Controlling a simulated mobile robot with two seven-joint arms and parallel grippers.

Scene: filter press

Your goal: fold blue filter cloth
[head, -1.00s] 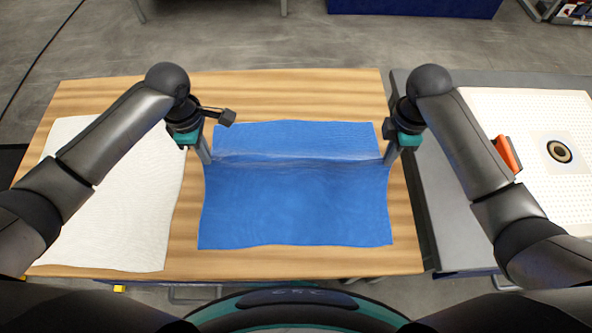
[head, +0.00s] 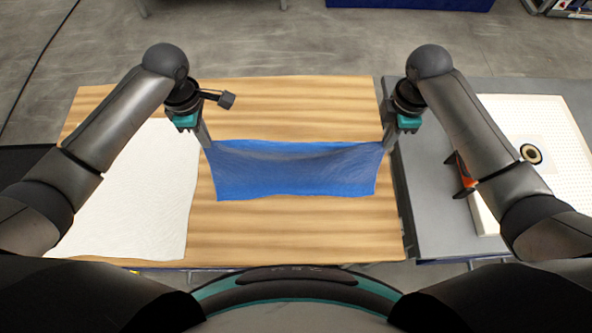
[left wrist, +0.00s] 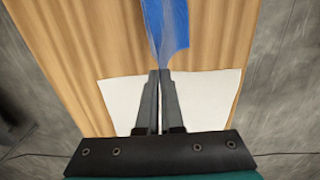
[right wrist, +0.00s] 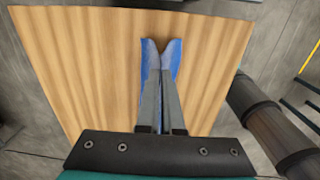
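The blue filter cloth (head: 295,172) spans between my two grippers over the wooden table. Its upper edge sags slightly between them and the rest drapes toward the near side. My left gripper (head: 208,144) is shut on its upper left corner. My right gripper (head: 386,147) is shut on its upper right corner. In the left wrist view the cloth (left wrist: 166,25) runs away from the closed fingertips (left wrist: 160,72). In the right wrist view the cloth (right wrist: 174,58) shows on both sides of the fingers (right wrist: 160,80). I cannot tell whether its lower edge touches the table.
A white cloth (head: 135,200) lies flat at the left of the wooden table (head: 290,105). On the right stands a grey table (head: 425,195) with a white perforated plate (head: 560,160) and an orange part (head: 464,173). The wood in front of and behind the blue cloth is bare.

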